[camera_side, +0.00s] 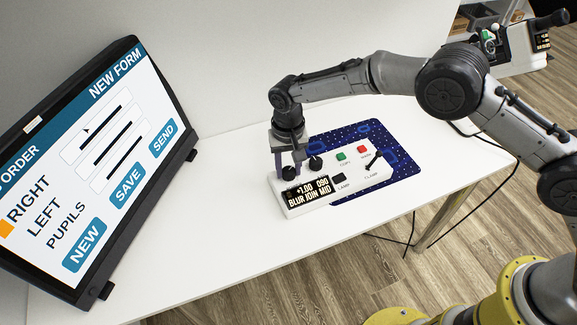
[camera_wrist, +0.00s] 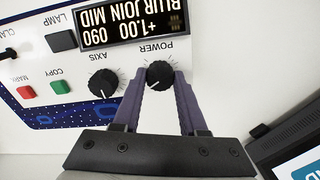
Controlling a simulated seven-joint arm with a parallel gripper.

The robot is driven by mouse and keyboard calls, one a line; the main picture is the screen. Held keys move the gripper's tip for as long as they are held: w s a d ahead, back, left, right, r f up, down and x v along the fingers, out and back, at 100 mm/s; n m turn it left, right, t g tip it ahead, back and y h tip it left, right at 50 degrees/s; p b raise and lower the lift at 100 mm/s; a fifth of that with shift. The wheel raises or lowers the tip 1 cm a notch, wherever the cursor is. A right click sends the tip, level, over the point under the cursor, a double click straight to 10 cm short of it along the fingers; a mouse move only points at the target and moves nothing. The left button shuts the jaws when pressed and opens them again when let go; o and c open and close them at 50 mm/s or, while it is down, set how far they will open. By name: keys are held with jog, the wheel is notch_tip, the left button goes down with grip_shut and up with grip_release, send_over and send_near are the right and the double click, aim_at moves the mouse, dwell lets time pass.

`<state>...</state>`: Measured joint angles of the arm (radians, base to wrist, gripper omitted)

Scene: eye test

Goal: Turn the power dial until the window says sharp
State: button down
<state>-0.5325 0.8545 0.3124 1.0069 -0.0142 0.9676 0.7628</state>
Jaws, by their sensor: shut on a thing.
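The white control box (camera_side: 350,186) stands on the table. Its dark window (camera_side: 309,191) reads "+1.00 090" and "BLUR JOIN MID"; the same window shows upside down in the wrist view (camera_wrist: 130,22). The black power dial (camera_wrist: 159,72) sits beside the window, with the label POWER by it. My gripper (camera_side: 289,168) points down at the box's left end. In the wrist view my gripper (camera_wrist: 159,84) has its two fingers shut on the power dial, one on each side. The fingers partly hide the dial in the side view.
A similar axis dial (camera_wrist: 103,83) is close beside my fingers. The box also has a green copy button (camera_side: 341,156), a red mark button (camera_side: 365,149), a lamp switch (camera_side: 338,178) and a clamp lever (camera_side: 374,160). A blue mat (camera_side: 402,165) lies behind; a form screen (camera_side: 95,160) stands left.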

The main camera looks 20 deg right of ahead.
aim_at(288, 170)
jog(key=shift+r+m, duration=0.1)
jog(key=shift+m, duration=0.9)
jog(key=shift+c, duration=2.2)
grip_release()
notch_tip(288, 170, up, 14)
jog(key=shift+a, duration=0.1)
